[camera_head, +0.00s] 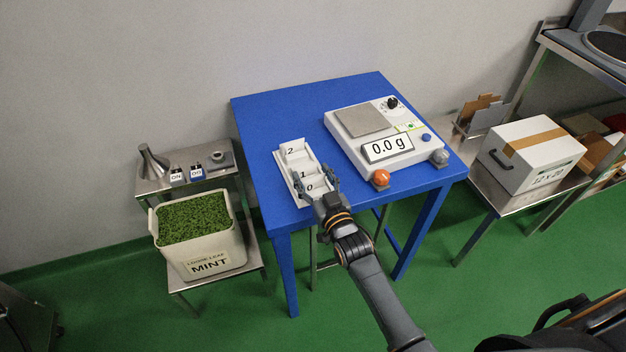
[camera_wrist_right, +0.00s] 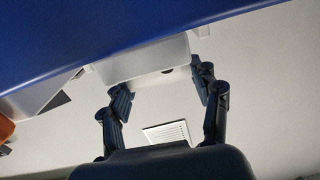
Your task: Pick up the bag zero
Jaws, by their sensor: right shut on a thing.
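The bag zero (camera_head: 310,188), white and marked "0", stands at the front end of a white holder (camera_head: 283,166) on the blue table. Bags marked "1" (camera_head: 303,174) and "2" (camera_head: 291,150) stand behind it in the same holder. My right gripper (camera_head: 315,180) reaches in from the front with one finger on each side of the bag zero and is shut on it. In the right wrist view the fingers (camera_wrist_right: 160,80) flank a white body (camera_wrist_right: 145,60). The bag's lower part is hidden by the gripper. My left gripper is not in view.
A scale (camera_head: 350,152) reading 0.0 g stands right of the holder, with an orange knob (camera_head: 380,178) near its front corner. A mint bin (camera_head: 205,255) stands on a low metal stand at left. A taped carton (camera_head: 530,155) stands at right. The table's back left is clear.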

